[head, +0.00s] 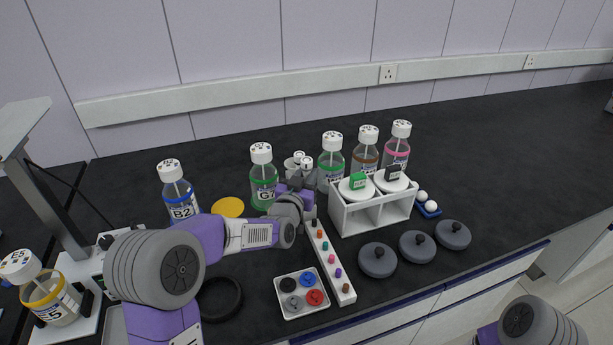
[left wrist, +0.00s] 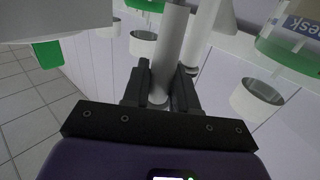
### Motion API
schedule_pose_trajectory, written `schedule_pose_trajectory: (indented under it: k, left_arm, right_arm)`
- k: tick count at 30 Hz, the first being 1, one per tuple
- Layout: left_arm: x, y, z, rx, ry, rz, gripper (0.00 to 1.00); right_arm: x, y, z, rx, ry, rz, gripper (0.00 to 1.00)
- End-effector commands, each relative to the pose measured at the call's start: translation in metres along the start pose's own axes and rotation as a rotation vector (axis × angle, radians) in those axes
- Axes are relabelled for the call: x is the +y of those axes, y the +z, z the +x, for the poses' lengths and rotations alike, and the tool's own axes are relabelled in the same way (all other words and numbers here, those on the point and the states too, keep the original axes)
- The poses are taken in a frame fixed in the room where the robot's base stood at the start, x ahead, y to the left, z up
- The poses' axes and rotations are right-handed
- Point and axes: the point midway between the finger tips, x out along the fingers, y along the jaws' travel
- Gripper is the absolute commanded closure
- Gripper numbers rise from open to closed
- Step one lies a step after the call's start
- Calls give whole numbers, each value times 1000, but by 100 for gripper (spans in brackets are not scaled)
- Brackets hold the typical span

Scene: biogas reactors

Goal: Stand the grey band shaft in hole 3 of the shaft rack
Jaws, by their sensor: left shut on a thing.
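My left gripper (head: 305,188) is above the bench, at the back end of a long white block (head: 323,252). In the left wrist view its fingers (left wrist: 159,88) are closed on a pale, upright shaft (left wrist: 171,50), which I take for the grey band shaft; its band is not clear. A second pale tube (left wrist: 201,35) stands just behind it. White cylindrical tops (head: 299,158) show beside the gripper, partly hidden by it. I cannot tell the shaft rack or its hole 3 for sure. My right gripper is out of view.
Bottle G7 (head: 263,178) and a green bottle (head: 330,158) stand close behind the gripper. A white stand (head: 345,217) is to its right. Coloured pegs line the white block. A tray (head: 284,305), dark lids (head: 378,260) and a black ring (head: 220,298) lie in front.

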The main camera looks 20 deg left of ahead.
Motion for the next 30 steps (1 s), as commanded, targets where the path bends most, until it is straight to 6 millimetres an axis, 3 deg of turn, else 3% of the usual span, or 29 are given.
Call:
schedule_pose_trajectory:
  k: [30]
  left_arm:
    - [0,-1,0,1,0,0,100]
  right_arm:
    - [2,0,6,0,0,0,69]
